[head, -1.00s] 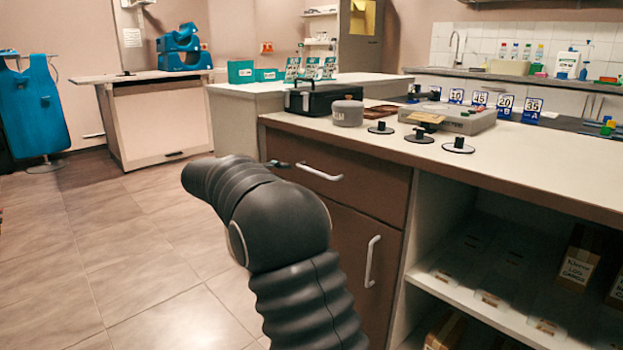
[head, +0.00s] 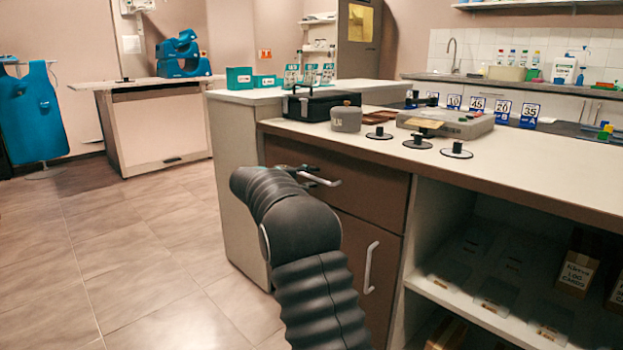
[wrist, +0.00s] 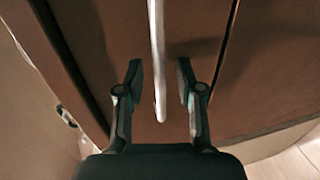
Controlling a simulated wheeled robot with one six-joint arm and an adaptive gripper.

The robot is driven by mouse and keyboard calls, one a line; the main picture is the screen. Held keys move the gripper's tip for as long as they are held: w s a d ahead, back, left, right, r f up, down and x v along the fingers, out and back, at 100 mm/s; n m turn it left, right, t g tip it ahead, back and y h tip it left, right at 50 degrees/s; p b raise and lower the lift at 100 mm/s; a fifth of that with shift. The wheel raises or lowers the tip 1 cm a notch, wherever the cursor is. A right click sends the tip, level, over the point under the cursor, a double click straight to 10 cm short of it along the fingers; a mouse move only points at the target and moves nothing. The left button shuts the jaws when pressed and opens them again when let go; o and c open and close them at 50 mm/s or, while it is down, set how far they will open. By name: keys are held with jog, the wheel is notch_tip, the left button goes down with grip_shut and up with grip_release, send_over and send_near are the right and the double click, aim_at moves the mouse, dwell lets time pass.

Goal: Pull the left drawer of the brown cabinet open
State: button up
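The brown cabinet has a drawer (head: 378,190) at its upper left, and its front looks flush with the cabinet. A pale bar handle (head: 328,183) is on the drawer front. My gripper (head: 308,177) is at the left part of this handle, partly hidden behind my dark arm. In the wrist view my gripper (wrist: 160,76) is open, with one finger on each side of the handle (wrist: 157,40). Small gaps show between the fingers and the bar. The drawer front (wrist: 95,35) lies behind the fingers.
Below the drawer is a door with an upright handle (head: 370,268). To the right are open shelves (head: 480,300) with boxes. The countertop (head: 540,165) carries a black case (head: 320,104), a grey container (head: 346,119) and several dark round stands. The floor (head: 150,250) to the left is clear.

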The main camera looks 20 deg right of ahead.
jog(key=shift+w+d+f, duration=0.1)
jog(key=shift+w+d, duration=0.05)
jog(key=shift+d, duration=0.4)
grip_shut()
jog(key=shift+a, duration=0.15)
